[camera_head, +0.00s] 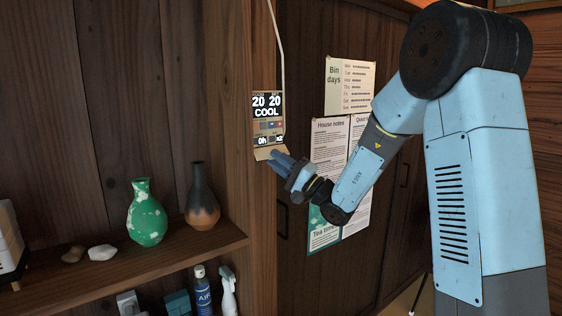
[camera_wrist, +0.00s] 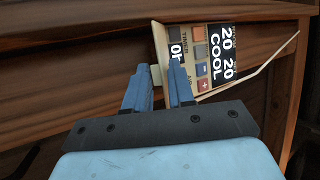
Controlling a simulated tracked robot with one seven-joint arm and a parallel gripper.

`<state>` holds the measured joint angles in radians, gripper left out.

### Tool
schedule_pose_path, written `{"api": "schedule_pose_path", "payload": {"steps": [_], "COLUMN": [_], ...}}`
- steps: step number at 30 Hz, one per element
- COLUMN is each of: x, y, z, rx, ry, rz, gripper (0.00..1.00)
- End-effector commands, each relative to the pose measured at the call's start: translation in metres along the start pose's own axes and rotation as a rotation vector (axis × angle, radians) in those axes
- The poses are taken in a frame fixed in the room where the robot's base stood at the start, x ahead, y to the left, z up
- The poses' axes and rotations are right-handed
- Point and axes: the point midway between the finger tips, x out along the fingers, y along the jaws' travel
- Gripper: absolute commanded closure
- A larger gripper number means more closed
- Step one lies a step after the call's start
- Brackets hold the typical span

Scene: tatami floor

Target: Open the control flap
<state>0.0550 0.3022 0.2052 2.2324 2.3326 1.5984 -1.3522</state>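The control panel (camera_head: 267,118) is a beige unit on the wooden post, with a dark display reading 20 20 COOL and small buttons below. It shows sideways in the wrist view (camera_wrist: 201,62). Its beige control flap (camera_head: 264,154) stands out from the panel's lower edge, and the buttons are uncovered. In the wrist view the flap (camera_wrist: 159,45) is seen nearly edge-on, with a small pale tab towards my fingers. My gripper (camera_wrist: 158,80) has its blue fingers apart, one either side of the tab. Contact cannot be told. In the head view my gripper (camera_head: 277,158) is at the flap's lower right.
A pale cable (camera_head: 279,50) runs up from the panel. Paper notices (camera_head: 328,140) hang on the door to the right. A green vase (camera_head: 147,215) and a dark vase (camera_head: 202,200) stand on the shelf at left, with bottles below.

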Motion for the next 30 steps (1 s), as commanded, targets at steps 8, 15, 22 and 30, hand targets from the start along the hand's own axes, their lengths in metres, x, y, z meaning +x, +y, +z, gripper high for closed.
{"api": "schedule_pose_path", "payload": {"steps": [8,15,22,30], "x": [0.000,-0.012,-0.053,-0.104], "y": [-0.002,-0.002,-0.001,0.001], "z": [-0.002,-0.003,-0.004,-0.004], "rx": [-0.004,-0.005,-0.004,-0.003], "ry": [0.002,0.004,0.007,0.006], "rz": [-0.004,-0.003,-0.002,-0.002], "gripper": [0.74,0.74,0.74,0.74]}}
